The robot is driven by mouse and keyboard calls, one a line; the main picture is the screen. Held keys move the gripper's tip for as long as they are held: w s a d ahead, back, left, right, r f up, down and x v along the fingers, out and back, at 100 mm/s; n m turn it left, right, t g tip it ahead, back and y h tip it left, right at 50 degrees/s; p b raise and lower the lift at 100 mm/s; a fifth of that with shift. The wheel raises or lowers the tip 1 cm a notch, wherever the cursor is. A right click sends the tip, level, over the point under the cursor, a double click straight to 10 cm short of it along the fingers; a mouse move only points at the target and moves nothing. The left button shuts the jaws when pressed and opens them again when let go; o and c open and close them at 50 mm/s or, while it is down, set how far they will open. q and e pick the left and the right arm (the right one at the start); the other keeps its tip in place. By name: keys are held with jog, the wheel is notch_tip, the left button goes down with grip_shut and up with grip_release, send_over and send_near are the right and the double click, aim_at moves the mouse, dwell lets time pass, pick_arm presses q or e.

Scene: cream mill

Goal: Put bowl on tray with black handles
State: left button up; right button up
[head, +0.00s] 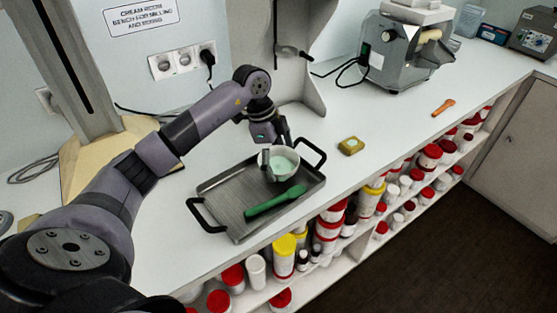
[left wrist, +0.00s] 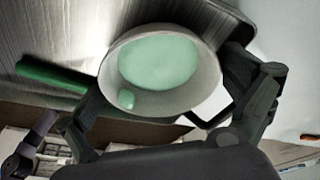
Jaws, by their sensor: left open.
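The tray with black handles (head: 230,197) lies on the white bench, a grey metal tray with a black handle at each end. The bowl (head: 279,166), pale and holding mint-green content, appears to rest on the tray's far right part. In the left wrist view the bowl (left wrist: 160,68) lies between my two fingers, and the tray's surface (left wrist: 60,30) shows behind it. My left gripper (head: 276,142) is open at the bowl's back rim, its fingers on either side; contact is hard to tell. My right gripper is not in view.
A green spatula (head: 275,200) lies on the tray in front of the bowl. A yellow-brown block (head: 351,146) and an orange tool (head: 443,107) lie on the bench. A grey mill (head: 405,45) stands behind. Several jars (head: 331,225) fill the shelf below the front edge.

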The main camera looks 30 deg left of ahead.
pick_arm(q)
jog(key=b+v, duration=0.1)
jog(key=v, duration=1.1)
jog(key=shift+b, duration=0.3)
jog(key=shift+f, duration=0.1)
